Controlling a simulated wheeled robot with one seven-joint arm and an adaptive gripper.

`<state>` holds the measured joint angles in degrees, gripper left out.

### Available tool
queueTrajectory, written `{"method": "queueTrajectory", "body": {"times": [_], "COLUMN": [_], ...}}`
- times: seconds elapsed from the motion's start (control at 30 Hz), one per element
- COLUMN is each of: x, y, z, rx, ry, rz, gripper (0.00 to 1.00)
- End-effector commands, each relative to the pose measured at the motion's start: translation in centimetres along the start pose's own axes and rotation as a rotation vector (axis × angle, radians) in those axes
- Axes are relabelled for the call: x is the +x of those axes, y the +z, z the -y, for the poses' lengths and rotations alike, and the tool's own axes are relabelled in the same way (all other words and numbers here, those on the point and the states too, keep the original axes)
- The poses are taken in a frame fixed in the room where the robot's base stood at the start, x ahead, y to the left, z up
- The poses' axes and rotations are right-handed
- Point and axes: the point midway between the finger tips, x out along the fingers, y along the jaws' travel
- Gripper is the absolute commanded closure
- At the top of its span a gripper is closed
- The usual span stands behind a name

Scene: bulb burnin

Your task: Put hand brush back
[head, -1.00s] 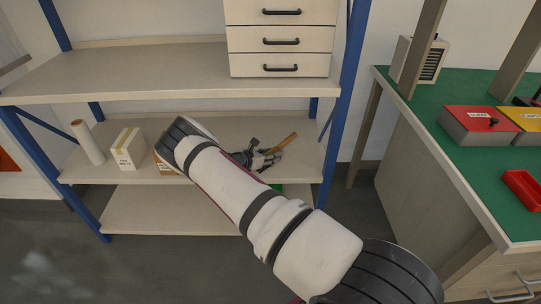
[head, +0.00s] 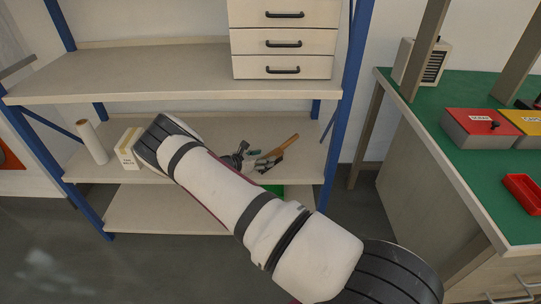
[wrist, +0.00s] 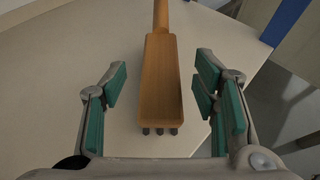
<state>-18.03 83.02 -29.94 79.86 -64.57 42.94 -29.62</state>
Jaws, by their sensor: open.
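The hand brush (wrist: 161,85) has a tan wooden body and handle, with dark bristle tufts at its near end. It appears to lie on the middle shelf, its handle pointing away from me in the wrist view. In the head view its handle (head: 284,145) shows beyond my gripper (head: 257,160). In the wrist view my gripper (wrist: 162,84) is open, with one green-padded finger on each side of the brush body and visible gaps between. My arm hides part of the shelf in the head view.
The middle shelf (head: 215,128) holds a white roll (head: 92,142) and a carton (head: 128,148) at left. A drawer unit (head: 283,40) stands on the shelf above. A blue post (head: 345,90) bounds the right end. A green-topped bench (head: 460,165) stands at right.

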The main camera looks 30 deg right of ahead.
Motion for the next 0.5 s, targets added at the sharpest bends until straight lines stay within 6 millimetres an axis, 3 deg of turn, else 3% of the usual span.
{"method": "queueTrajectory", "body": {"times": [0.2,0.4,0.5], "x": [-4.1,-5.8,-6.5], "y": [0.0,0.1,1.1], "z": [0.0,0.0,0.2], "rx": [-0.001,0.004,0.04], "ry": [0.0,-0.003,-0.02], "rz": [0.0,-0.001,-0.013], "gripper": [0.45,0.45,0.45]}}
